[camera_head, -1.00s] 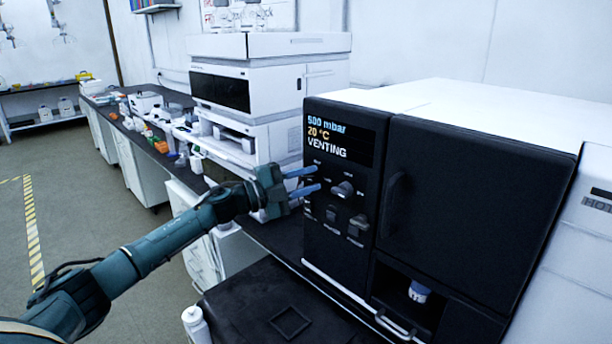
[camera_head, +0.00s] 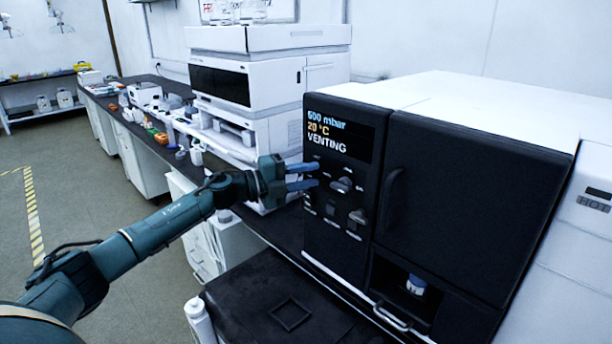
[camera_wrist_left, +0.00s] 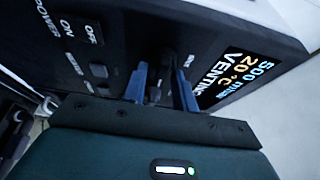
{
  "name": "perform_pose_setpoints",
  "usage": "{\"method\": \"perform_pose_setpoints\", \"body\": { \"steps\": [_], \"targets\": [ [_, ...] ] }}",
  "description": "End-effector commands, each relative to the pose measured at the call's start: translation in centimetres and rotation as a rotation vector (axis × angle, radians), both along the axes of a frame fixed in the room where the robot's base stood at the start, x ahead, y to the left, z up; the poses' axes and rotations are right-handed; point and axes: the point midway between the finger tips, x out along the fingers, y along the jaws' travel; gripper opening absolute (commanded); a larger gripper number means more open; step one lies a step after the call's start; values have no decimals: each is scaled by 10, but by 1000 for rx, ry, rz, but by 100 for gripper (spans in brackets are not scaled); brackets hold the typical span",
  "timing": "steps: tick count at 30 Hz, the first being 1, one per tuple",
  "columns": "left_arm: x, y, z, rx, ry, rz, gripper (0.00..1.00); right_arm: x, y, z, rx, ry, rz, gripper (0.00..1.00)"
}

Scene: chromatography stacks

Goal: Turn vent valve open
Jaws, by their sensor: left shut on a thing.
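The black instrument (camera_head: 320,245) on the bench has a lit screen (camera_head: 342,133) reading 500 mbar, 20 °C and VENTING. Below the screen is the vent valve knob (camera_head: 342,184), dark with a paler front. My left gripper (camera_head: 318,175) reaches it from the left, its two blue fingers roughly level. In the left wrist view the gripper (camera_wrist_left: 160,90) is shut on the knob (camera_wrist_left: 165,62), one finger on each side. The knob's exact angle and part of its labels are hard to make out. My right gripper is not in view.
A lower control (camera_head: 357,217) sits beneath the knob; the wrist view shows an ON/OFF power switch (camera_wrist_left: 85,28). A dark door with a handle (camera_head: 392,200) is to the right. A white instrument (camera_head: 268,85) stands behind, and a white bottle (camera_head: 199,318) is in front.

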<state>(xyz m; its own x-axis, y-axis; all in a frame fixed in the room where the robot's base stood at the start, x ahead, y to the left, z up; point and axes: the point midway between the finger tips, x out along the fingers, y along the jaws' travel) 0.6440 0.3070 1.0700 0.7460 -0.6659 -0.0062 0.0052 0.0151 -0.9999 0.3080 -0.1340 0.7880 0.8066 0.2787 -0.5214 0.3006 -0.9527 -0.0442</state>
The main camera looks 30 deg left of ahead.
Motion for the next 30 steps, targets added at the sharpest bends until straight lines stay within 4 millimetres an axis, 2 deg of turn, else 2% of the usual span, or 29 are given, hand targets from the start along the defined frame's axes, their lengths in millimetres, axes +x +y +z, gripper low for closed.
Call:
{"method": "perform_pose_setpoints", "body": {
  "steps": [3,4,5,13,17,30],
  "targets": [
    [0,1,-1,1,1,1,5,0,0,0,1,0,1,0],
    [0,1,-1,1,1,1,30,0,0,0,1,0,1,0],
    [0,1,-1,1,1,1,33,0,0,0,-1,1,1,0],
    [-1,2,-1,0,1,1,33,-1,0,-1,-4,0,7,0],
    [-10,11,-3,2,2,3,33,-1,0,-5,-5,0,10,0],
    [-81,72,-5,5,5,1,33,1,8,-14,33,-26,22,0]
  ]
}}
